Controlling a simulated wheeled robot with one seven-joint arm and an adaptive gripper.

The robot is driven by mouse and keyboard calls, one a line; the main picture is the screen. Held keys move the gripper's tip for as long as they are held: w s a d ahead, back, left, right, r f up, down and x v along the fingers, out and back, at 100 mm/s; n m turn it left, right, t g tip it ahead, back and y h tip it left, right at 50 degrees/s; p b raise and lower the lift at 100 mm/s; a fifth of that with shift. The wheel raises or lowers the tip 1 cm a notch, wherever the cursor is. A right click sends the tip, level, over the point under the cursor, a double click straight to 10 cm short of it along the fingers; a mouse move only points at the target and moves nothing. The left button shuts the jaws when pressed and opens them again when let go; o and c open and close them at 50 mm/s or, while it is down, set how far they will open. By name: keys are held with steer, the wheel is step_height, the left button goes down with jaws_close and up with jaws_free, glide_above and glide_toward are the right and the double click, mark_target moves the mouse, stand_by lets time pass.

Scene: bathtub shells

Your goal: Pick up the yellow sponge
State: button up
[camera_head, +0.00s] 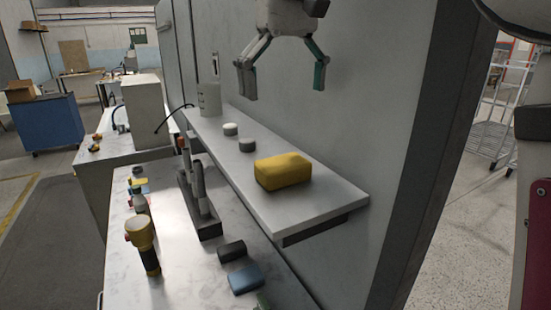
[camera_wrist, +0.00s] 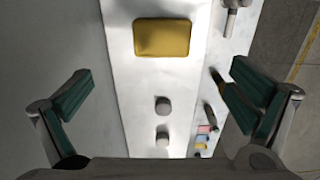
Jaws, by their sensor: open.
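The yellow sponge (camera_head: 283,171) is a rounded block lying flat near the front end of the white wall shelf (camera_head: 328,198). In the wrist view the sponge (camera_wrist: 162,38) lies at the top middle, ahead of the fingertips and between their lines. My gripper (camera_head: 284,82) is open and empty, above the shelf and toward the back from the sponge, not touching it. In the wrist view its two green-padded fingers (camera_wrist: 160,78) are spread wide on either side of the shelf.
The wall (camera_head: 350,110) borders the shelf.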

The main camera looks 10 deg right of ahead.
mark_target(283, 161)
steer(key=f+p, duration=0.1)
steer(key=f, duration=0.7)
steer(key=shift+w+f, duration=0.2)
steer(key=f, duration=0.1)
steer(key=f+p, duration=0.1)
steer(key=f, duration=0.2)
steer(key=shift+s+a+f+p, duration=0.15)
steer(key=shift+s+f+p, duration=0.1)
steer(key=shift+s+p, duration=0.15)
steer(key=shift+w+f, duration=0.1)
steer(key=shift+f, duration=0.3)
steer(key=c, duration=1.1)
